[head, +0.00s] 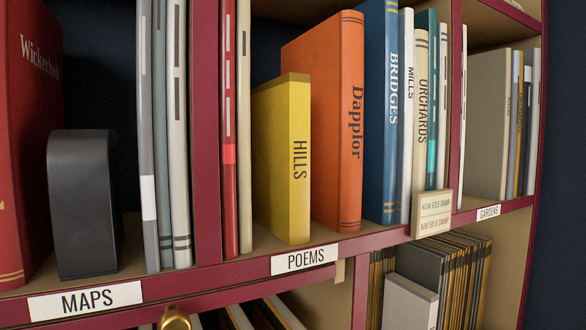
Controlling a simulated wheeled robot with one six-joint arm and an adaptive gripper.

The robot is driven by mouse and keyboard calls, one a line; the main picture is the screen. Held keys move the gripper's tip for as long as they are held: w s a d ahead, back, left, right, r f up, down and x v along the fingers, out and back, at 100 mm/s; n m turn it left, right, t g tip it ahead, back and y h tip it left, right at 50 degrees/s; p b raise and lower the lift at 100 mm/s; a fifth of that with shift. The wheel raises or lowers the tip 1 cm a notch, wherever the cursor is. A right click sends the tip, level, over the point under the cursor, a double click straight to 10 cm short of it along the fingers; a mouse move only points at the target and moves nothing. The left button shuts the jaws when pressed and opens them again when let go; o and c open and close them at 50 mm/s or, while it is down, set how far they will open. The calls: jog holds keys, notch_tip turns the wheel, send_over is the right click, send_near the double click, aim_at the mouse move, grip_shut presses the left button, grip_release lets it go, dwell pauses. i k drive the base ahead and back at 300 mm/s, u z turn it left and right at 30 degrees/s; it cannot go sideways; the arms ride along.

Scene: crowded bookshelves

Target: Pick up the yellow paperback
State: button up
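The yellow paperback (299,165), with "HILLS" on its spine, stands upright in the shelf section labelled POEMS. It is shorter than the taller orange book "Dapplor" (350,130) just to its right, and it overlaps that book's cover in the picture. To its left stand a cream thin book (244,120) and a red thin book (229,150). A gap shows between the cream book and the yellow spine, where part of the yellow cover is visible. My gripper is not in view.
The maroon shelf edge (220,278) runs below the books, with a POEMS label (304,258) under the yellow paperback. A maroon divider (205,130) stands to the left. A small cream block (432,214) sits on the edge to the right. A brass knob (174,319) shows at the bottom.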

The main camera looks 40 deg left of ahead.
aim_at(280, 112)
jog(key=u, duration=0.65)
jog(key=k, duration=0.6)
jog(key=z, duration=0.05)
